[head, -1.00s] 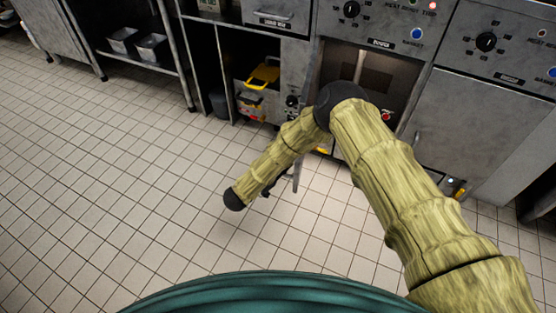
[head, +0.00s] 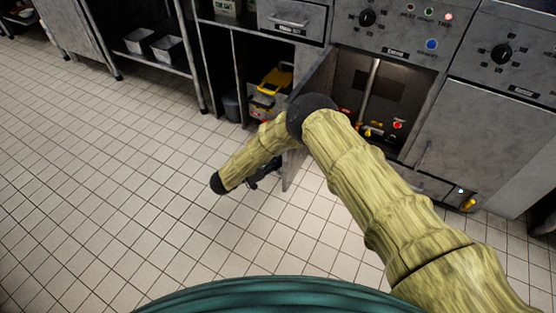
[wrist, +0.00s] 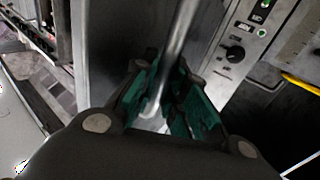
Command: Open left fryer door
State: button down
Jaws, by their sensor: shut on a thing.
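The left fryer door (head: 316,78) stands open, swung out to the left of its cabinet and seen at a steep angle in the head view. My arm hides part of it. In the wrist view the door's grey panel (wrist: 100,45) lies beside its metal bar handle (wrist: 182,35). My gripper (wrist: 165,100) is shut on this handle, with green pads on both sides of it. In the head view my gripper (head: 262,174) is a dark shape mostly hidden by my arm, at the door's outer side.
The open fryer cabinet (head: 385,85) shows a vertical pipe and a red knob (head: 397,125). The right fryer door (head: 470,125) is closed. An open shelf with a yellow-topped item (head: 275,80) lies left of the door. Tiled floor (head: 120,190) is clear at left.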

jog(key=shift+d, duration=0.1)
jog(key=c, duration=1.4)
grip_release()
jog(key=shift+c, duration=0.2)
jog(key=v, duration=0.7)
jog(key=shift+s+a, duration=0.15)
jog(key=shift+a, duration=0.15)
